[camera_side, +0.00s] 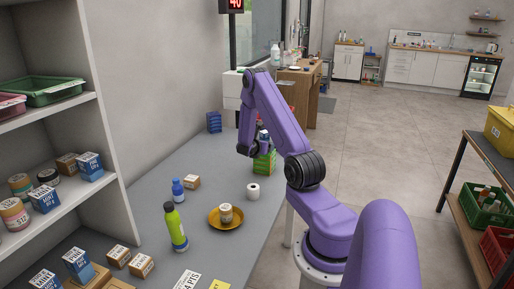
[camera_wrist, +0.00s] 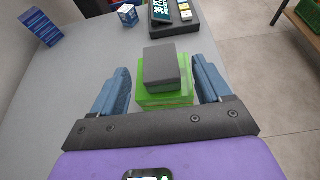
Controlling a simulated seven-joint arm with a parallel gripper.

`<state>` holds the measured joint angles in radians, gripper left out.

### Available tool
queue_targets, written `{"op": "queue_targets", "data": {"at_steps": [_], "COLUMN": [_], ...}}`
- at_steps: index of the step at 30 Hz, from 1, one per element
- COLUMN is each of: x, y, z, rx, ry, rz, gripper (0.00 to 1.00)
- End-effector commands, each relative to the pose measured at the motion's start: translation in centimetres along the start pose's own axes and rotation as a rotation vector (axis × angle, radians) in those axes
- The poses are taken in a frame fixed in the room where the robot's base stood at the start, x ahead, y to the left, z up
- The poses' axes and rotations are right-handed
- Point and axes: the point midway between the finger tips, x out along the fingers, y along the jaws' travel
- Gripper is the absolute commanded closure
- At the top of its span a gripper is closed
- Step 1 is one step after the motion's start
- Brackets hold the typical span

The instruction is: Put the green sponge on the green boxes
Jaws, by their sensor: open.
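A stack of green boxes (camera_wrist: 165,98) sits below my gripper in the wrist view. It also shows under the arm's end in the side view (camera_side: 264,164). A dark grey block (camera_wrist: 161,62) rests on top of the stack, between my fingers. I cannot tell whether this block is the sponge's grey side; no separate green sponge is clear. My gripper (camera_wrist: 161,68) is open, with one blue finger on each side of the block and gaps between. In the side view my gripper (camera_side: 262,140) is partly hidden by the arm and small.
A blue stack (camera_wrist: 41,27) stands at the counter's far left. Beyond the boxes are a small white-and-blue cube (camera_wrist: 126,14) and a black device (camera_wrist: 174,18). A white roll (camera_side: 253,191), orange plate (camera_side: 214,222), green bottle (camera_side: 175,228) and blue bottle (camera_side: 178,190) stand nearer.

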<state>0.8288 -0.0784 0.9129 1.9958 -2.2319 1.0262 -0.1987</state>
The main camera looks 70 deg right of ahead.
Motion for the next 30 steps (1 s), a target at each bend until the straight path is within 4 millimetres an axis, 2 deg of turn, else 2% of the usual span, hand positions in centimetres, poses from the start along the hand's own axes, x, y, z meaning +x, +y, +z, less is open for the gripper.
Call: {"op": "queue_targets", "data": {"at_steps": [3,9,16,20,23,30], "x": [-2.7,-6.2,-8.2,-9.8,-12.5,-22.2], "y": [0.1,0.1,0.1,0.8,2.1,4.1], "z": [0.0,0.1,0.0,0.3,0.8,0.4], "rx": [-0.001,0.0,0.001,0.029,0.088,0.295], "ry": [0.0,-0.001,0.0,-0.001,0.006,0.103], "rz": [0.004,0.003,0.001,0.006,0.012,0.029], "gripper": [0.23,0.23,0.23,0.23,0.23,0.23]}}
